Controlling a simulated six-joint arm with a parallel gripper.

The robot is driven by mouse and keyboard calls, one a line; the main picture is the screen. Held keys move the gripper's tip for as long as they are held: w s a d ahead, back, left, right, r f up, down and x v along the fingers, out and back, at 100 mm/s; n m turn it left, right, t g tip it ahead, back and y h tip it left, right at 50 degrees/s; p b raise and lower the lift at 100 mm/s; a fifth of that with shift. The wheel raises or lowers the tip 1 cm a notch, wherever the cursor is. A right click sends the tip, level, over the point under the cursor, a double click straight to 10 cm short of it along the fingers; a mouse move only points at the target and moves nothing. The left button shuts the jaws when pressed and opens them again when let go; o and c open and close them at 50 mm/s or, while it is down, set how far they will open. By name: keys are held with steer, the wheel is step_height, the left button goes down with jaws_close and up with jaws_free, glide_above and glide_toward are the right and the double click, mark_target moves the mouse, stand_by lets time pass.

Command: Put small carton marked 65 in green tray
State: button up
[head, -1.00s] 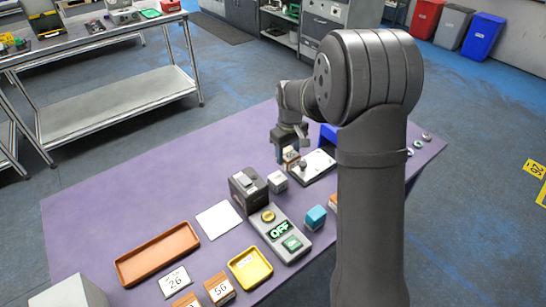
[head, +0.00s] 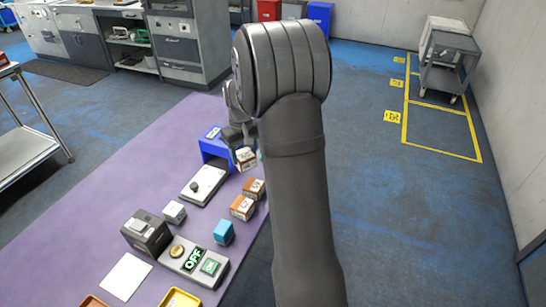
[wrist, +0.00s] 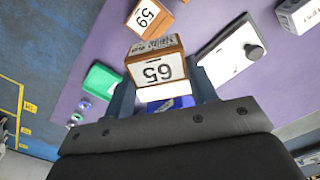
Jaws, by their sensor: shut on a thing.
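The small carton marked 65 (wrist: 158,72) is between the fingers of my gripper (wrist: 164,92), with its label facing the wrist camera upside down. In the head view my gripper (head: 240,143) is shut on this carton (head: 246,159), held near the blue holder. The green tray (wrist: 101,80) lies on the purple table, left of the carton in the wrist view. In the head view the tray is mostly hidden behind my arm.
A blue holder (head: 213,147) and a white plate with a dark knob (head: 203,184) stand nearby. Orange-brown cartons (head: 242,207), one marked 59 (wrist: 149,15), a blue cube (head: 223,232) and a white cube (head: 174,211) stand on the table. Small round items lie beyond the tray.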

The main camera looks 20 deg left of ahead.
steer(key=w+d+m, duration=0.3)
steer(key=w+d, duration=0.2)
steer(key=d, duration=0.5)
steer(key=w+d+m, duration=0.4)
steer(key=d, duration=0.6)
steer(key=w+d+m, duration=0.3)
steer(key=w+d, duration=0.2)
steer(key=d, duration=0.5)
steer(key=w+a+f+n, duration=0.1)
steer(key=a+f+n, duration=0.1)
steer(key=a+n, duration=0.3)
steer(key=w+a+f+n, duration=0.2)
steer(key=a+n, duration=0.4)
steer(key=a, duration=0.7)
steer(key=w+a+f+n, duration=0.1)
steer(key=a+f+n, duration=0.1)
steer(key=a+n, duration=0.3)
steer(key=shift+w+a+f+n, duration=0.1)
steer(key=shift+a+n, duration=0.1)
steer(key=shift+a, duration=0.9)
steer(key=shift+w+a+f+n, duration=0.1)
steer(key=shift+a+n, duration=0.1)
steer(key=shift+a, duration=0.9)
steer(key=shift+a+f, duration=0.1)
steer(key=shift+f, duration=1.95)
steer(key=shift+f, duration=0.15)
